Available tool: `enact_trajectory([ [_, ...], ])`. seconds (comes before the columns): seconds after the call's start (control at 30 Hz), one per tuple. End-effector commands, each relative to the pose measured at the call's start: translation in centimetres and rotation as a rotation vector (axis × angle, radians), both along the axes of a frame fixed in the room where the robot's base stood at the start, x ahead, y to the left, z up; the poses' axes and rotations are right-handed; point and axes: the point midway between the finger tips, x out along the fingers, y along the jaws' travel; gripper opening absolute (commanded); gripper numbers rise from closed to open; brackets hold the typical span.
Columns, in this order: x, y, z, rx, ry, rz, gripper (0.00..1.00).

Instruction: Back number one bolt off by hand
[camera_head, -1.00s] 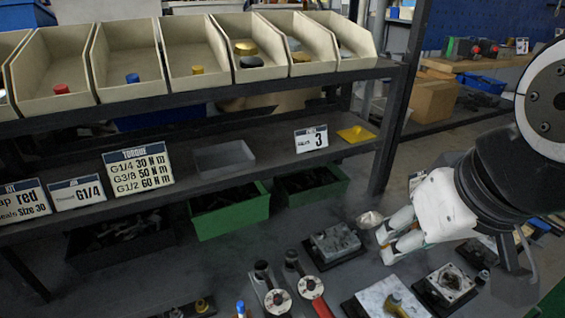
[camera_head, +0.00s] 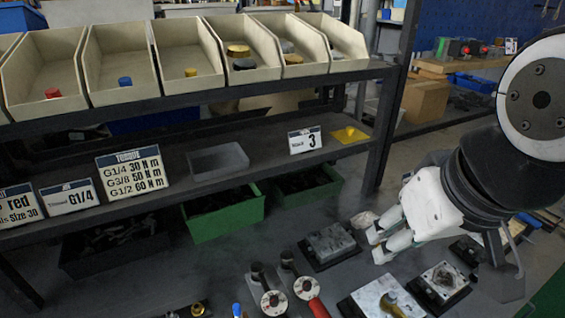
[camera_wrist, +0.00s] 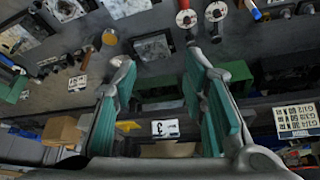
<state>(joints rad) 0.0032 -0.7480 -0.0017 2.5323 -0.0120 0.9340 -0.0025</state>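My gripper (camera_head: 374,246) hangs over the dark bench at the right in the head view. The wrist view shows its two teal-padded fingers (camera_wrist: 166,65) wide apart with nothing between them. Several valve blocks lie on the bench: a grey block (camera_head: 330,243) just left of the fingers, a pale block with a brass fitting (camera_head: 386,298) below them, and a block with a dark opening (camera_head: 441,284) to the right. I cannot tell which bolt is number one; no number shows on the blocks.
Two round-headed tools (camera_head: 274,299) (camera_head: 306,287), one red-handled, lie left of the blocks. A shelf (camera_head: 250,155) with signs and a grey tray (camera_head: 218,159) runs behind, cream bins (camera_head: 120,62) above. Green bins (camera_head: 225,216) stand under it.

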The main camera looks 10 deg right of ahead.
Motion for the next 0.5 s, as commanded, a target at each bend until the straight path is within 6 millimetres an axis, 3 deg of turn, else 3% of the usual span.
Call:
enact_trajectory([
  [0.13, 0.8, 0.0, 0.0, 0.012, 0.015, -0.024, 0.39],
  [0.23, 2.5, 0.1, -0.1, 0.039, 0.045, -0.080, 0.39],
  [0.5, 9.8, 0.2, -2.0, 0.128, 0.158, -0.321, 0.39],
])
